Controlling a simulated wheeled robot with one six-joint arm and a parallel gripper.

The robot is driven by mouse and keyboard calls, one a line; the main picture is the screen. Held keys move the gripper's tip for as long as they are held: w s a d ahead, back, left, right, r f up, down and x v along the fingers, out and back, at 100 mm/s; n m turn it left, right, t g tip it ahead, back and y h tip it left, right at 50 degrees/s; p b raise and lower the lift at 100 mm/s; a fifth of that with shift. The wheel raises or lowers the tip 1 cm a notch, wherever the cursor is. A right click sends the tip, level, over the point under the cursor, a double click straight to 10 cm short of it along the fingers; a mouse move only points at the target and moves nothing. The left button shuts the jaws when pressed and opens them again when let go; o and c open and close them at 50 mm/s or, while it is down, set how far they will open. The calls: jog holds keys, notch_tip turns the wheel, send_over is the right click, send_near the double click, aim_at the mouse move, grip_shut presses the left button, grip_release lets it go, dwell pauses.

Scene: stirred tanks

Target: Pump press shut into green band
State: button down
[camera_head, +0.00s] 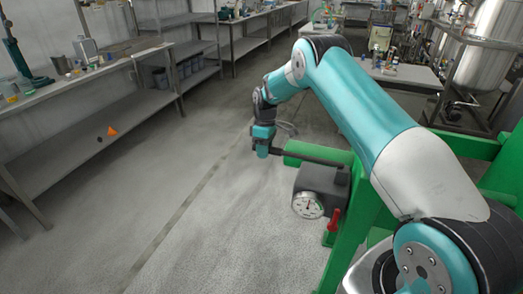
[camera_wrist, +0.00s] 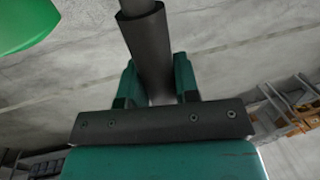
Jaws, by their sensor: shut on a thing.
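A dark pump handle (camera_head: 310,158) runs out to the left from a dark pump block (camera_head: 318,180) on the green press frame (camera_head: 349,233). My gripper (camera_head: 263,147) is at the handle's free left end. In the wrist view the fingers are shut around the dark handle (camera_wrist: 148,42), one on each side. A round white gauge (camera_head: 307,205) sits on the front of the pump block; its needle and any green band are too small to read. A red valve lever (camera_head: 334,219) stands just right of the gauge. My arm hides much of the press.
A grey bench with a lower shelf (camera_head: 95,130) stands at the left, with small items on top and an orange cone (camera_head: 112,131) below. A steel tank (camera_head: 497,35) stands at the upper right. The floor left of the press is clear.

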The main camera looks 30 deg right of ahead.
jog(key=c, duration=0.8)
grip_release()
jog(key=shift+c, duration=0.2)
jog(key=p+v, duration=0.2)
jog(key=v, duration=1.5)
jog(key=shift+d+r, duration=0.15)
jog(key=shift+r, duration=0.15)
